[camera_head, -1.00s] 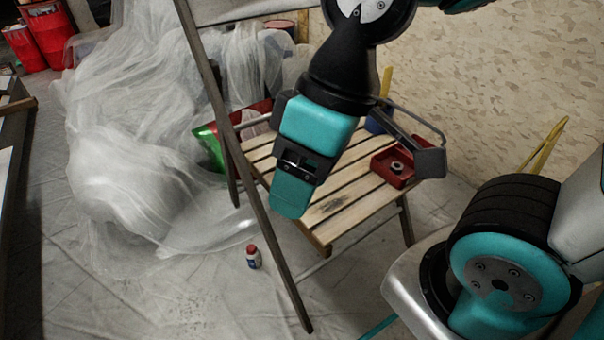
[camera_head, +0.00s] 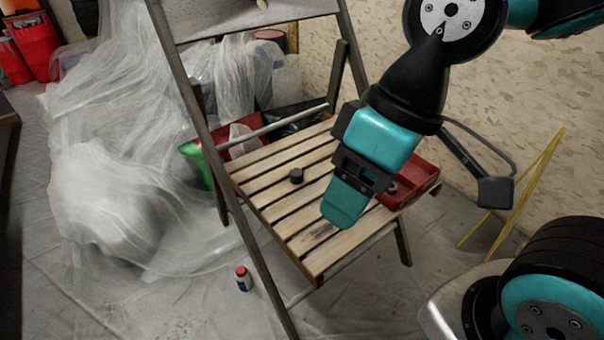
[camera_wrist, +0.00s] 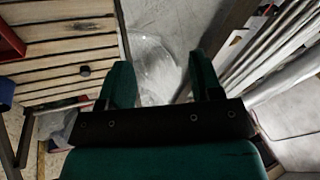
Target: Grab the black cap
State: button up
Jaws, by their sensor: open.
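The black cap (camera_head: 296,176) lies on the slatted wooden seat of a folding chair (camera_head: 262,187), left of my gripper in the head view. It also shows in the wrist view as a small dark disc (camera_wrist: 85,71) on the slats, left of my fingers. My gripper (camera_head: 343,212) is above the right part of the seat in the head view, apart from the cap. In the wrist view its two teal fingers (camera_wrist: 161,80) are spread with nothing between them.
A red tray (camera_head: 419,181) stands on the seat's right side. The chair's frame (camera_head: 199,123) rises at the left. Plastic sheeting (camera_head: 110,190) fills the left; the front-left floor is clear.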

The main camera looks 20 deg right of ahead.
aim_at(296, 175)
jog(key=u, duration=2.95)
jog(key=k, duration=0.95)
jog(key=z, duration=1.75)
jog(key=i, duration=0.5)
jog(key=z, duration=0.1)
